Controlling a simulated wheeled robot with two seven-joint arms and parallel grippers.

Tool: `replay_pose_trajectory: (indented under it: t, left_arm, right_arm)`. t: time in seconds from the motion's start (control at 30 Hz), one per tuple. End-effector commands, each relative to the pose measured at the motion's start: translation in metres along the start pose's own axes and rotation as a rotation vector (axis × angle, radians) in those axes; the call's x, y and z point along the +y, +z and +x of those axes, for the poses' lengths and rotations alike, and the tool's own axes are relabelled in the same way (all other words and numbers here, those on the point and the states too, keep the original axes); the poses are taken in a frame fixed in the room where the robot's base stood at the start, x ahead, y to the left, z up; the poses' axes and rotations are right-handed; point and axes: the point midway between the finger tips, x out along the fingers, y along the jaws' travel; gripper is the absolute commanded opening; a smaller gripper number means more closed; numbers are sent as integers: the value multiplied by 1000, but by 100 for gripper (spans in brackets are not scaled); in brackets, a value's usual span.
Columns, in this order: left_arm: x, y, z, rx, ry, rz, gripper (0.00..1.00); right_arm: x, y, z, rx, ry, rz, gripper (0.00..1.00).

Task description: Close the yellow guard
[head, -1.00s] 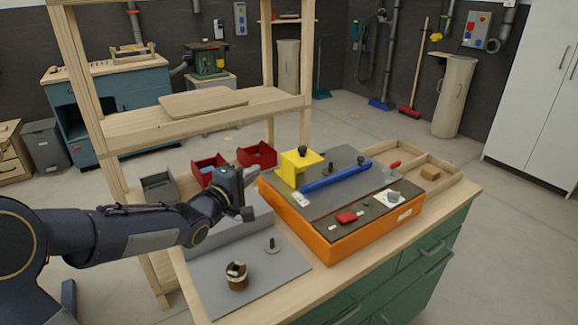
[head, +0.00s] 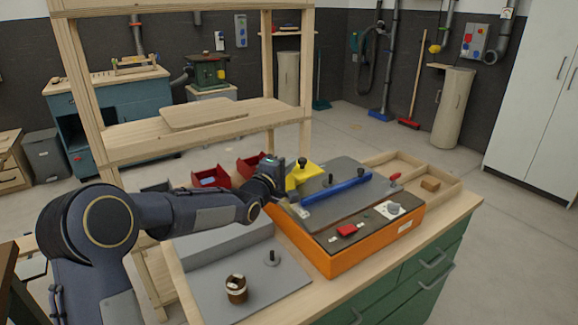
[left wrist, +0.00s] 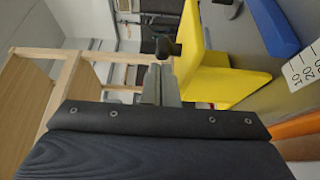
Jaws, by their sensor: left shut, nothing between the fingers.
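The yellow guard (head: 305,174) stands at the left rear of the orange-sided machine (head: 372,246), with a black knob on top. My left gripper (head: 287,186) is at the guard's left side and hides part of it. In the left wrist view, the gripper's fingers (left wrist: 160,84) are shut and empty, close beside the yellow guard (left wrist: 208,70). The black knob (left wrist: 166,47) is just beyond the fingertips. I cannot tell whether the fingers touch the guard. My right gripper is not in view.
A blue bar (head: 337,188) lies across the machine's dark top, right of the guard. Red bins (head: 211,177) stand behind my left arm. A wooden shelf post (head: 306,80) rises behind the machine. A brown cup (head: 236,289) stands on the grey plate (head: 205,283) in front.

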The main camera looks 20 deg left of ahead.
Motion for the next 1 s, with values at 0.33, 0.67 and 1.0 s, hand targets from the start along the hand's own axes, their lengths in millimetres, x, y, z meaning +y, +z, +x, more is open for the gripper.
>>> replay_pose_trajectory:
  t: [0.33, 0.67, 1.0]
  left_arm:
    - [0, 1, 2, 0, 0, 0, 0]
    - [-2, 34, 64, -4, 3, -3, 0]
    - [0, 50, 95, -3, 1, -2, 0]
  right_arm:
    - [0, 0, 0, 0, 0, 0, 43]
    - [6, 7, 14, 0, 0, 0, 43]
    - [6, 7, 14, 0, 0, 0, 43]
